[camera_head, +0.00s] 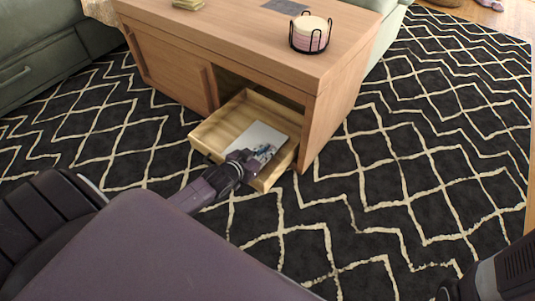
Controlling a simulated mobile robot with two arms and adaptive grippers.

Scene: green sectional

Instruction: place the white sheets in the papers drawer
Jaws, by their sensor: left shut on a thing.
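The white sheets (254,136) are inside the open papers drawer (220,129), over its wooden bottom. They look flat and slightly tilted, and their near right end is partly hidden by my gripper. The drawer is pulled out from the wooden coffee table (332,112). My left gripper (262,156) reaches over the drawer's front edge and is shut on the sheets at their near end. Whether the sheets rest on the drawer bottom or are held just above it is hard to tell. Only part of my right arm shows at the lower right; its gripper is out of view.
A candle in a black wire holder (311,34) stands on the tabletop near its right edge. A dark flat item (285,6) and a small stack (188,4) lie farther back. A green sofa (35,60) is at left. The patterned rug (400,190) is clear to the right.

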